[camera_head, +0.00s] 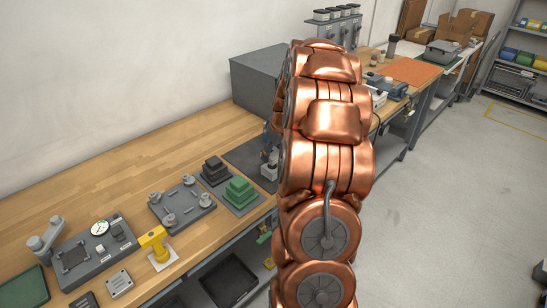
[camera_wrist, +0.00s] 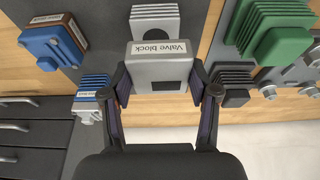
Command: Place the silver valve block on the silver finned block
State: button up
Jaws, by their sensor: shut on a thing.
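The silver valve block (camera_wrist: 158,65), a light grey box with a "Valve block" label, is between the fingers of my gripper (camera_wrist: 160,84) in the wrist view. The fingers are shut on its two sides. The silver finned block (camera_wrist: 155,13), with stacked fins and a dark spot on its face, is just beyond it at the top of the wrist view. The valve block hides its lower part. I cannot tell the gap between the two. In the head view my copper arm hides the gripper and most of this area.
In the wrist view, a blue block (camera_wrist: 52,42) and a blue-topped finned block (camera_wrist: 90,97) lie left; a green finned block (camera_wrist: 275,30) and a black finned block (camera_wrist: 233,82) lie right. Grey drawers (camera_wrist: 30,130) are lower left. The wooden bench (camera_head: 100,190) has bare room at its back.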

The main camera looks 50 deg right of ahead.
aim_at(273, 158)
jog(key=shift+w+d, duration=0.2)
jog(key=shift+f+p, duration=0.25)
jog(key=shift+p, duration=0.15)
notch_tip(273, 158, down, 2)
jog(key=shift+p, duration=0.5)
jog(key=shift+f, duration=0.55)
jog(key=shift+f, duration=0.2)
jog(key=o, duration=1.3)
jog(key=shift+r, duration=0.1)
jog(key=b+v, duration=0.4)
jog(key=v, duration=0.8)
jog(key=shift+r, duration=0.1)
